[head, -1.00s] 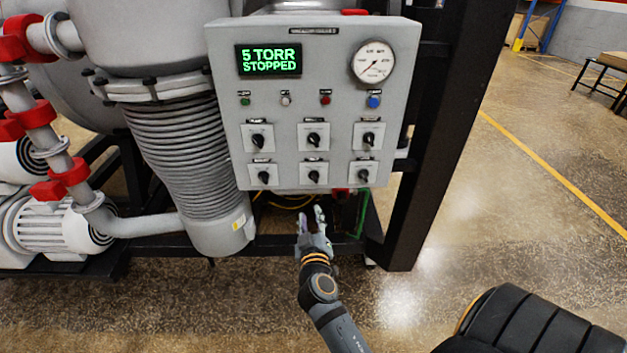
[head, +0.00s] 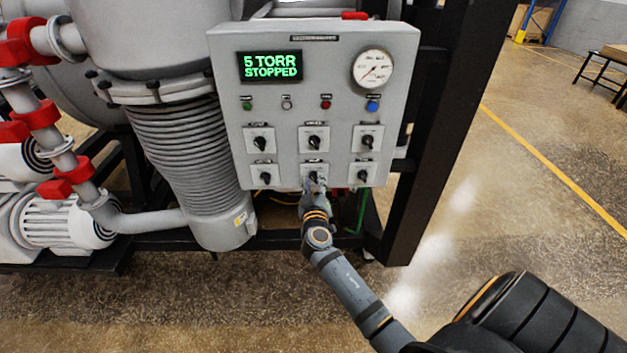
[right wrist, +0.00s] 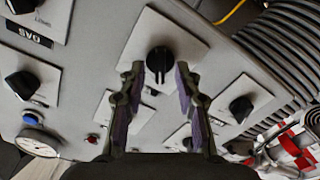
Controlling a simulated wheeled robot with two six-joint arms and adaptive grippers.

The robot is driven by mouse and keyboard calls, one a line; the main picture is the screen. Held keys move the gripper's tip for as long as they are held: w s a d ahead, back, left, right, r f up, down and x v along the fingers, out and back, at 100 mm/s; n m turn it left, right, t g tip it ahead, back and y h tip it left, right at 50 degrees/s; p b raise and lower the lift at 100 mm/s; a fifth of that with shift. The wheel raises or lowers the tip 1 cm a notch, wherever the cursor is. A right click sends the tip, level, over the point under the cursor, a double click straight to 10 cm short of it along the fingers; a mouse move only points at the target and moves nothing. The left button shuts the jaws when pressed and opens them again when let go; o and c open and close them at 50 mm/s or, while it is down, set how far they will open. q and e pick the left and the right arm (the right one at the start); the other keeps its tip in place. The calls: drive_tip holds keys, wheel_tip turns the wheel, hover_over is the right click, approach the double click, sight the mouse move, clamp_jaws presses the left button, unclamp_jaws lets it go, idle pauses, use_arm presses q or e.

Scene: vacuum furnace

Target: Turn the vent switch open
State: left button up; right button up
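A grey control panel (head: 225,110) carries two rows of black rotary switches on white plates. The switch labels are too small to read in the head view, so I cannot confirm which one is the vent switch. My right gripper (head: 315,182) is at the bottom middle switch (head: 314,169) and partly covers its plate. In the right wrist view, this switch's black knob (right wrist: 160,61) lies between and just beyond the fingertips of my open right gripper (right wrist: 158,76). The fingers stand apart with a gap to the knob. My left gripper is not in view.
The panel display (head: 270,66) reads "5 TORR STOPPED". A pressure gauge (head: 372,68) and a blue button (head: 373,106) are at the upper right. Neighbouring switches (head: 362,176) sit close by. A ribbed bellows (head: 185,150) stands left and a black frame post (head: 435,130) right.

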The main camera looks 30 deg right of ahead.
clamp_jaws()
idle(0.3)
drive_tip(key=shift+f+m+b, duration=0.2)
drive_tip(key=shift+m+b, duration=0.1)
drive_tip(key=shift+b, duration=0.35)
drive_tip(key=m+b, duration=0.4)
drive_tip(key=b, duration=0.3)
drive_tip(key=m+b, duration=0.4)
drive_tip(key=b, duration=0.3)
drive_tip(key=shift+s+d+f+m, duration=0.1)
drive_tip(key=shift+s+d+m, duration=0.1)
drive_tip(key=shift+m, duration=0.2)
drive_tip(key=shift+r+m+b, duration=0.2)
drive_tip(key=shift+m+b, duration=1.2)
unclamp_jaws()
drive_tip(key=shift+r, duration=0.1)
